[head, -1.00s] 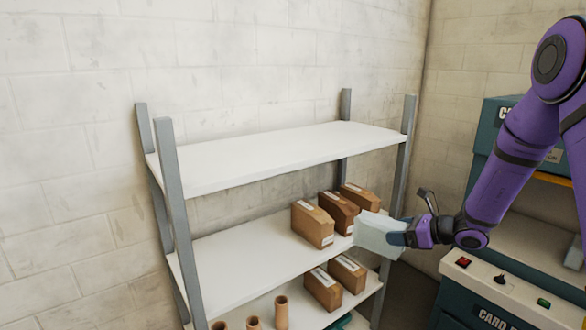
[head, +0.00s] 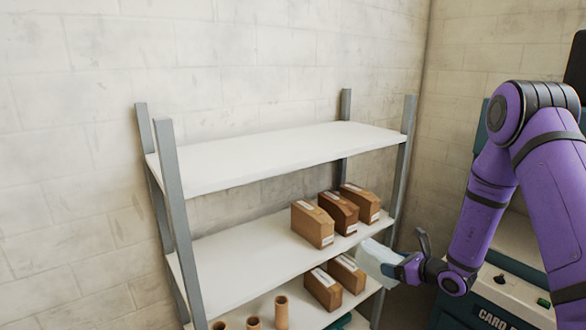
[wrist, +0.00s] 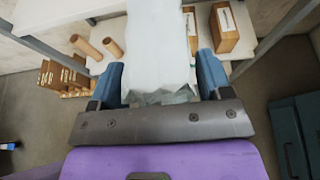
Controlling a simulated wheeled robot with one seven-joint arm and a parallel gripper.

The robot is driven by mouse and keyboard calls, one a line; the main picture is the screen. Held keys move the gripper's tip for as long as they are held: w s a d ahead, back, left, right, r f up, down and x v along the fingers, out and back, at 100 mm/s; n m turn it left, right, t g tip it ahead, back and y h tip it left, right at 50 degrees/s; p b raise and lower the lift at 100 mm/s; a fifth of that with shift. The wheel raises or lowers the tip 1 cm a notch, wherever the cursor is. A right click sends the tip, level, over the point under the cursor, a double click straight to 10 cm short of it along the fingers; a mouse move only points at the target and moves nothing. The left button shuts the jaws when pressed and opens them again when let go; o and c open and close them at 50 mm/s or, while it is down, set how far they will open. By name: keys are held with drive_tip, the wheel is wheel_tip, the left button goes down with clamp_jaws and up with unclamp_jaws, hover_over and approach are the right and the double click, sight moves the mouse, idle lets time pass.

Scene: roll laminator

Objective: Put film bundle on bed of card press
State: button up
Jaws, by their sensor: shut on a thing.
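The film bundle (head: 373,260) is a pale, whitish translucent block. My gripper (head: 396,270) is shut on it and holds it in front of the right end of the shelf unit. In the wrist view the film bundle (wrist: 158,45) sticks out between the two blue fingers of my gripper (wrist: 160,82). The card press (head: 500,285) is a teal machine with a light top at the right. My purple arm covers much of it, so its bed is largely hidden.
A shelf unit with a white top board (head: 280,155) stands against the wall. Brown boxes (head: 313,225) sit on its middle shelf, more on the lower one. Cardboard tubes (head: 281,312) stand on the lower shelf. Open floor shows in the wrist view (wrist: 265,85).

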drive_tip(key=shift+s+d+m+t+h, duration=0.2)
drive_tip(key=shift+m+t+h, duration=0.3)
drive_tip(key=shift+m+h, duration=0.3)
drive_tip(key=shift+w+r+h, duration=0.1)
drive_tip(key=shift+r+h, duration=0.05)
drive_tip(key=shift+h, duration=0.15)
wheel_tip(320, 180, up, 13)
drive_tip(key=w+m+t+h, duration=0.1)
drive_tip(key=w+m+h, duration=0.1)
drive_tip(key=shift+w+r, duration=0.15)
drive_tip(key=shift+w, duration=0.1)
drive_tip(key=shift+d, duration=0.1)
